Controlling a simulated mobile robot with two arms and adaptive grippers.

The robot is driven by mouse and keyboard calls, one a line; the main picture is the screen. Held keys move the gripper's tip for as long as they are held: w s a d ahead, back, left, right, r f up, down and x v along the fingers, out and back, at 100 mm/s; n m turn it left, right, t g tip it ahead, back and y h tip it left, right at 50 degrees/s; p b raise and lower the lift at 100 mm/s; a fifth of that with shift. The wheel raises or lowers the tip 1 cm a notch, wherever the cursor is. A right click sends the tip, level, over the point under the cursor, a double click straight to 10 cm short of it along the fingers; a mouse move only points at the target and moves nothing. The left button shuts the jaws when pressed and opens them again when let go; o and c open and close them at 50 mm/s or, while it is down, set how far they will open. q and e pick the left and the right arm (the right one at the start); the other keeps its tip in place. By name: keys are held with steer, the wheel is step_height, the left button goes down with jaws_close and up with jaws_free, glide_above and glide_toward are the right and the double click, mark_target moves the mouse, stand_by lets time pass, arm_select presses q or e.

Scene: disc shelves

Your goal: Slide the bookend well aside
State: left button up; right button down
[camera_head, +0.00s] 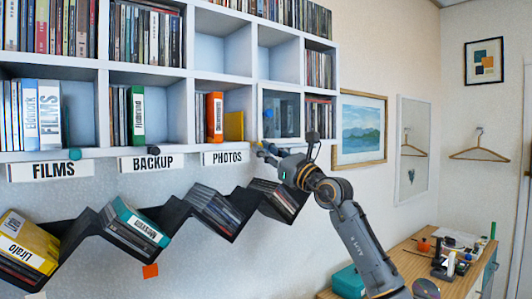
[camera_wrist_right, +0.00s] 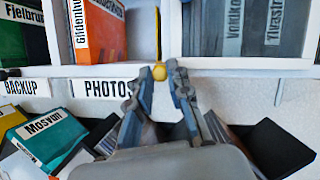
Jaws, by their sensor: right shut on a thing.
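The yellow bookend (camera_head: 234,126) stands upright in the PHOTOS compartment, to the right of an orange case (camera_head: 215,118) and close to the right divider. In the right wrist view the bookend shows as a thin upright yellow plate (camera_wrist_right: 157,38) with a round yellow knob (camera_wrist_right: 159,73) at the shelf's front edge. A gap separates it from the orange case (camera_wrist_right: 98,30). My right gripper (camera_head: 264,149) is at the front edge of the shelf. In the wrist view its fingers (camera_wrist_right: 161,75) are shut on the bookend's knob. My left gripper is not in view.
White dividers (camera_head: 251,118) bound the compartment. Grey cases (camera_wrist_right: 245,28) fill part of the compartment to the right. The PHOTOS label (camera_head: 224,157) hangs just below the shelf. A black zigzag rack (camera_head: 173,214) with disc cases is under it. A desk (camera_head: 420,270) stands at the lower right.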

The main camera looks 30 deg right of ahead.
steer(key=shift+s+a+r+h, duration=0.1)
steer(key=shift+a+r+h, duration=0.1)
steer(key=shift+h, duration=0.2)
steer(key=c, duration=1.3)
jaws_free()
steer(key=shift+o, duration=0.2)
steer(key=shift+d+f, duration=0.1)
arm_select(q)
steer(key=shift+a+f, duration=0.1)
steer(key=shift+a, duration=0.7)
arm_select(e)
steer(key=v, duration=1.2)
steer(key=shift+f, duration=0.15)
